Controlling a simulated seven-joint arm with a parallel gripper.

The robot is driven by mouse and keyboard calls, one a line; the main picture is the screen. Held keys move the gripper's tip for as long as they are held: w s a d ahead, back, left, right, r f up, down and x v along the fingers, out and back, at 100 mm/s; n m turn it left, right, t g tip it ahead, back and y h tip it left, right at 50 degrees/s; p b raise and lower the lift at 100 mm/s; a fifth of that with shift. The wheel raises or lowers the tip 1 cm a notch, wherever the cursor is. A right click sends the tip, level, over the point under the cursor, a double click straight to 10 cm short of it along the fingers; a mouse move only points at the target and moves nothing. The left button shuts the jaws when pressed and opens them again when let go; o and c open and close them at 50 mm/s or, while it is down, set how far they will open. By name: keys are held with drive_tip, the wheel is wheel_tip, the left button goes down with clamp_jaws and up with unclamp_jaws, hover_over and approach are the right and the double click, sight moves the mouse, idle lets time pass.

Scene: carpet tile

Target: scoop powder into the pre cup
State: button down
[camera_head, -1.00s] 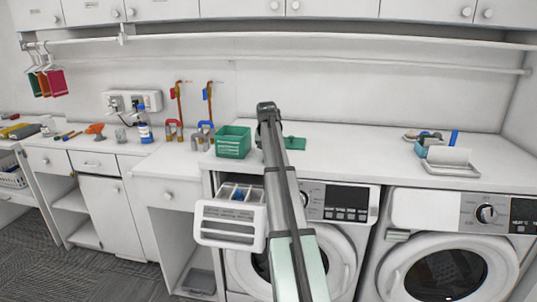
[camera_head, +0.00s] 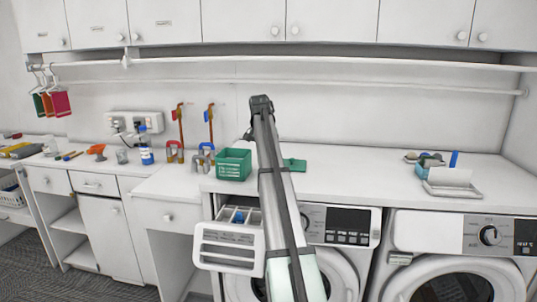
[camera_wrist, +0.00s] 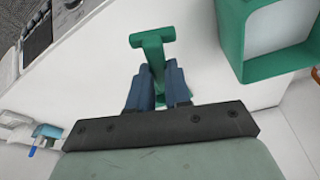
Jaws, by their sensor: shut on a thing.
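My gripper (camera_wrist: 160,88) has blue fingers and is shut on a green T-shaped scoop (camera_wrist: 152,42) in the wrist view. The fingers hide part of it. In the head view my arm covers the grip, and a green piece (camera_head: 294,164), seemingly part of the scoop, shows to the right. I cannot tell whether it touches the counter, nor whether it holds powder. The washer's white detergent drawer (camera_head: 230,247) is pulled out below, left of my arm. It has compartments and a blue part (camera_head: 239,216) inside; which compartment is the pre cup is unclear. No powder is visible.
A green box (camera_head: 234,165) stands on the counter left of my arm; it also shows in the wrist view (camera_wrist: 262,75). Red and blue clamps stand farther left. A white tray (camera_head: 452,187) with blue items is at right. Counter between my arm and the tray is clear.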

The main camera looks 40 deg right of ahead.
drive_tip(key=w+a+r+m+y, duration=0.3)
drive_tip(key=w+a+m, duration=0.1)
drive_tip(key=w, duration=0.4)
drive_tip(key=w+a+r+m+t+y, duration=0.1)
drive_tip(key=w+a+r+m+y, duration=0.2)
drive_tip(key=w+m, duration=0.4)
drive_tip(key=shift+w+a+r+y, duration=0.45)
drive_tip(key=shift+w+a, duration=0.3)
drive_tip(key=shift+a, duration=0.55)
